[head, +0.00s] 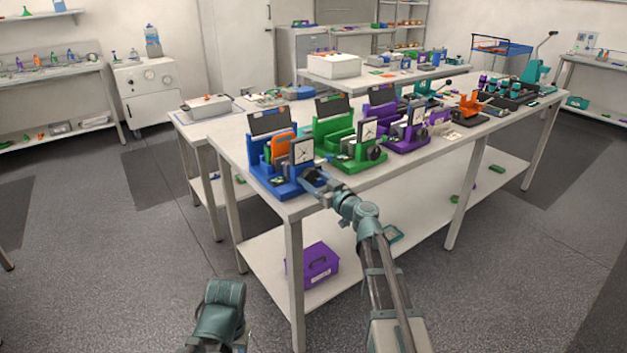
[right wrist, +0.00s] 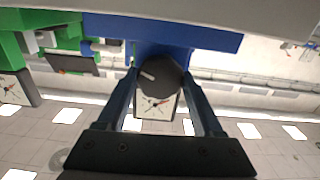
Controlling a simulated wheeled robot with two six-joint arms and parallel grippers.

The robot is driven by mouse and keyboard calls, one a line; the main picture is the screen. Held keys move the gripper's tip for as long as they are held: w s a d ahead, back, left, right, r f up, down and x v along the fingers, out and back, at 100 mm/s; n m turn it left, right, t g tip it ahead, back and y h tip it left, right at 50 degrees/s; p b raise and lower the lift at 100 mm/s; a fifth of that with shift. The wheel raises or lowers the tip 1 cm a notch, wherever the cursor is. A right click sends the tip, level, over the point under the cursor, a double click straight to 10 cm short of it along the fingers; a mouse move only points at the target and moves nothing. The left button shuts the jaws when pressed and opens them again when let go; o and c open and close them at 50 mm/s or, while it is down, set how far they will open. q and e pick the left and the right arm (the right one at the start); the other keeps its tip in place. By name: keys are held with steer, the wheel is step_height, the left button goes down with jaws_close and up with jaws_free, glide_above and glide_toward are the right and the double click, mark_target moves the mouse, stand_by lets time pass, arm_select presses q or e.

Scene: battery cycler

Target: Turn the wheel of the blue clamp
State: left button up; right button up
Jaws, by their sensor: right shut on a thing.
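The blue clamp (head: 265,177) stands at the near left corner of the long table, with a white dial and an orange part on it. In the right wrist view its blue body (right wrist: 215,39) shows behind the wheel. Its wheel (right wrist: 157,84) is round and dark with a pale mark, below the dial in the head view. My right gripper (head: 312,178) is at the wheel, its two fingers shut on the wheel's opposite sides, as the right wrist view (right wrist: 160,76) shows. My left gripper is out of view; only part of my left arm shows at the bottom.
A green clamp (head: 345,145) and a purple clamp (head: 395,130) with similar dials stand to the right of the blue one. A purple box (head: 312,265) sits on the lower shelf. The floor in front of the table is clear.

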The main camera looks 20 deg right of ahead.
steer(key=m, duration=0.6)
steer(key=shift+m, duration=0.4)
stand_by(0.4)
steer(key=o, duration=1.4)
steer(key=shift+c, duration=0.2)
steer(key=v, duration=1.4)
steer(key=shift+w, duration=0.1)
